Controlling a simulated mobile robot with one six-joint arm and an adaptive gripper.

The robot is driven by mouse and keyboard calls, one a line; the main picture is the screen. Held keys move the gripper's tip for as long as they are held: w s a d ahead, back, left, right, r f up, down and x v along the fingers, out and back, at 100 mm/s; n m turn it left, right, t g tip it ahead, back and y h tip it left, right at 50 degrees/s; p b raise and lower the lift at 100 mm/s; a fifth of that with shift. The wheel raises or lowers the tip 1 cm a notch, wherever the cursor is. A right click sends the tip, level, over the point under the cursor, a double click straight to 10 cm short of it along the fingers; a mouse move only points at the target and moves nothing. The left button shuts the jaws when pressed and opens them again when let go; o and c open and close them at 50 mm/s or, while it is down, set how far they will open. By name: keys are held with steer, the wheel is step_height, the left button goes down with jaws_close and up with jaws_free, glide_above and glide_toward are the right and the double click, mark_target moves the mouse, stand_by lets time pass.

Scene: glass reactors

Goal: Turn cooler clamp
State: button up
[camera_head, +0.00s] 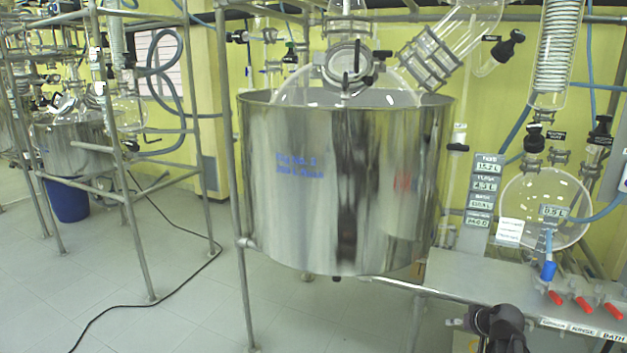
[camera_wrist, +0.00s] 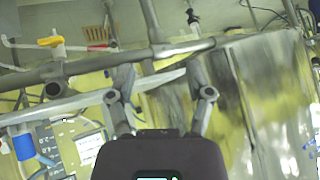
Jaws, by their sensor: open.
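A coiled glass cooler (camera_head: 557,50) hangs at the upper right in the head view. Black-knobbed fittings sit near it: one just below (camera_head: 533,138), one to its right (camera_head: 600,130) and one to its left (camera_head: 508,45). I cannot tell which is the cooler clamp. My gripper (camera_wrist: 160,72) is open in the wrist view, its two fingers spread with metal rails behind and between them. Nothing is held. In the head view, a dark part of my arm shows at the bottom right, below and apart from the cooler; its fingertips are not clear there.
A large steel vessel (camera_head: 340,190) with a glass dome fills the middle. A steel shelf (camera_head: 450,275) with red-handled valves (camera_head: 584,304) and a blue-capped fitting (camera_head: 548,271) stands at the right. A round glass flask (camera_head: 570,200) hangs above it.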

steer(key=s+a+f+n+g+h+b, duration=0.1)
steer(key=s+a+f+g+b, duration=0.3)
steer(key=a, duration=1)
steer(key=s+a+f+n+g+b, duration=0.1)
steer(key=s+a+f+g, duration=0.45)
steer(key=a, duration=0.75)
step_height(320, 180, up, 19)
steer(key=t+p, duration=0.1)
steer(key=p, duration=1.9)
steer(key=shift+s, duration=0.35)
